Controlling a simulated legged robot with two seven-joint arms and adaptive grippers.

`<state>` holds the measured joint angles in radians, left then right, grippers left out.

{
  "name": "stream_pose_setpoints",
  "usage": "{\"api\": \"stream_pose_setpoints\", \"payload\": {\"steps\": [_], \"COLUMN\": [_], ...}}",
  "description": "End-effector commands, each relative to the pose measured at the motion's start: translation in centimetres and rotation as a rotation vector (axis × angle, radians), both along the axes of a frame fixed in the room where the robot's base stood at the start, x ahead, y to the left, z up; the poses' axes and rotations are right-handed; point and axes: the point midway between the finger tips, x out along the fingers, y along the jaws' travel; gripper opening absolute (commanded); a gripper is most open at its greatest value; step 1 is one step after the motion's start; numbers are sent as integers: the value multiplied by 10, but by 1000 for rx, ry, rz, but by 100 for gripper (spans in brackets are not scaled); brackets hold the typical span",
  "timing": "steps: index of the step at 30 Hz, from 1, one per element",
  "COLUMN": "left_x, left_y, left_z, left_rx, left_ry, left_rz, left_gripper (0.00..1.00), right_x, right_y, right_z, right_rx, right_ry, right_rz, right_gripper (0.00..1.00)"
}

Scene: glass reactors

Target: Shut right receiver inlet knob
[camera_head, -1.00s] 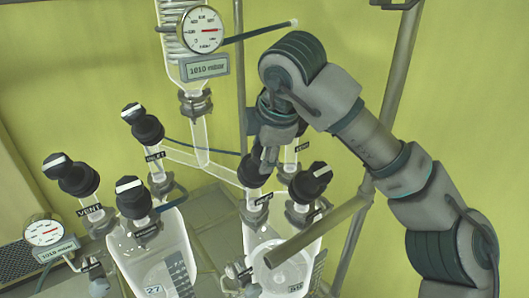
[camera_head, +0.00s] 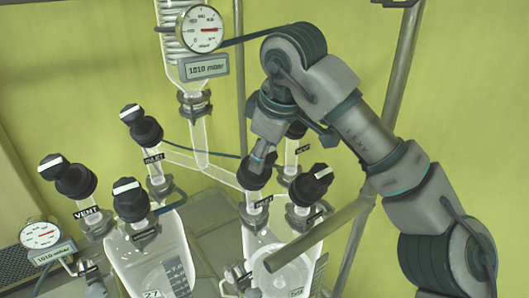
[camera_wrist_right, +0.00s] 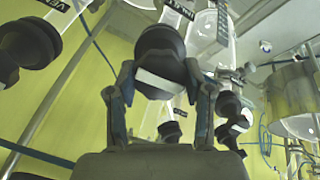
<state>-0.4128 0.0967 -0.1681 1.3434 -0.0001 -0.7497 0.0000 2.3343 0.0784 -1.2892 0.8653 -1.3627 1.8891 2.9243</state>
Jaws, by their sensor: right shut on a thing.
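The right receiver's inlet knob (camera_head: 252,176) is black and sits on the upper left neck of the right receiver (camera_head: 292,268). Its label is small and only partly legible. My right gripper (camera_head: 260,158) comes down on this knob from above in the head view. In the right wrist view the two fingers of my right gripper (camera_wrist_right: 158,100) are shut on the sides of a black knob (camera_wrist_right: 160,50). A white bar on this knob lies crosswise between the fingers, slightly tilted. My left gripper is not in view.
Another black knob (camera_head: 311,184) stands close right of the gripped one. The left receiver (camera_head: 155,255) carries several similar knobs. A grey metal rod (camera_head: 320,232) crosses in front of the right receiver. A gauge (camera_head: 201,29) and a 1010 mbar display (camera_head: 204,68) are above.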

Motion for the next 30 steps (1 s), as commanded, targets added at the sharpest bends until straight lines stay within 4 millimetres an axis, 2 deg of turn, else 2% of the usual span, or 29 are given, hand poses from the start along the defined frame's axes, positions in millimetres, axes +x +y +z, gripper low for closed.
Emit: {"api": "stream_pose_setpoints", "payload": {"steps": [15,16,18,19,26,30], "left_x": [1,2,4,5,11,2], "left_y": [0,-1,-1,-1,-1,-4], "left_z": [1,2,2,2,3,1], "left_rx": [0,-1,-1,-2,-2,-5], "left_ry": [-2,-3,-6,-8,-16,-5], "left_rz": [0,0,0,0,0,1], "left_gripper": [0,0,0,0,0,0], "right_x": [1,1,1,1,0,-1], "right_y": [-1,-1,-1,-1,-1,-1], "right_z": [4,4,3,3,2,5], "right_rx": [14,14,15,15,11,11], "right_ry": [-3,-3,-2,-2,1,1], "right_rz": [-21,-21,-21,-21,-19,-19], "right_gripper": [16,53,71,76,76,76]}}
